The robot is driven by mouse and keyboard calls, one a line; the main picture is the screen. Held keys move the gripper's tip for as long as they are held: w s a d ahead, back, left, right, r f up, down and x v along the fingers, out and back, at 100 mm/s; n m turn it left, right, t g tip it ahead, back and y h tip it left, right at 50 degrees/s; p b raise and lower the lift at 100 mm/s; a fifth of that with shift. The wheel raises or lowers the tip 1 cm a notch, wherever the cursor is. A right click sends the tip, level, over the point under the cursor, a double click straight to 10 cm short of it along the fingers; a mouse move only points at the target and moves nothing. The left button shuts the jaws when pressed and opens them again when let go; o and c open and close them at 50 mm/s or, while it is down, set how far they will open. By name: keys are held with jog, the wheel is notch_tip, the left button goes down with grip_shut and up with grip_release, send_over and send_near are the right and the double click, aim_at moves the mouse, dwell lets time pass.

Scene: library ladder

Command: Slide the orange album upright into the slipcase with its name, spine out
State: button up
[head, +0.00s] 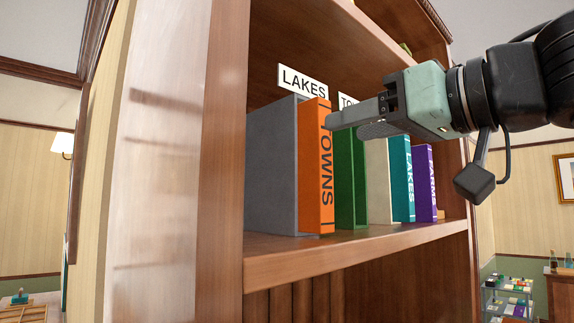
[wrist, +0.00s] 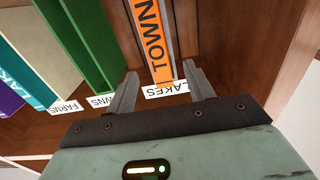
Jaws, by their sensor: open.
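The orange album (head: 318,190), marked TOWNS, stands upright with its spine out in the grey slipcase (head: 272,165), under the LAKES label (head: 303,82). Grey edges flank the orange spine (wrist: 152,35) in the wrist view. The green slipcase (head: 350,190) stands just right of it, under a label reading TO, partly hidden by my gripper; the wrist view shows its TOWNS label (wrist: 101,100) partly covered by a finger. My gripper (head: 343,122) is open, near the top of the orange spine. In the wrist view its fingers lie either side of the spine; contact is unclear.
A cream slipcase (head: 378,182), a teal LAKES album (head: 403,180) and a purple FARMS album (head: 425,185) stand farther right; a FARMS label (wrist: 65,107) shows by the cream one. The wooden side panel (head: 222,150) bounds the shelf at left. The upper shelf board is close above.

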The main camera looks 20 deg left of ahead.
aim_at(326, 132)
jog(key=x, duration=0.6)
jog(key=shift+w+a+r+p, duration=0.1)
jog(key=shift+w+a+p, duration=0.1)
jog(key=shift+p, duration=0.15)
grip_shut()
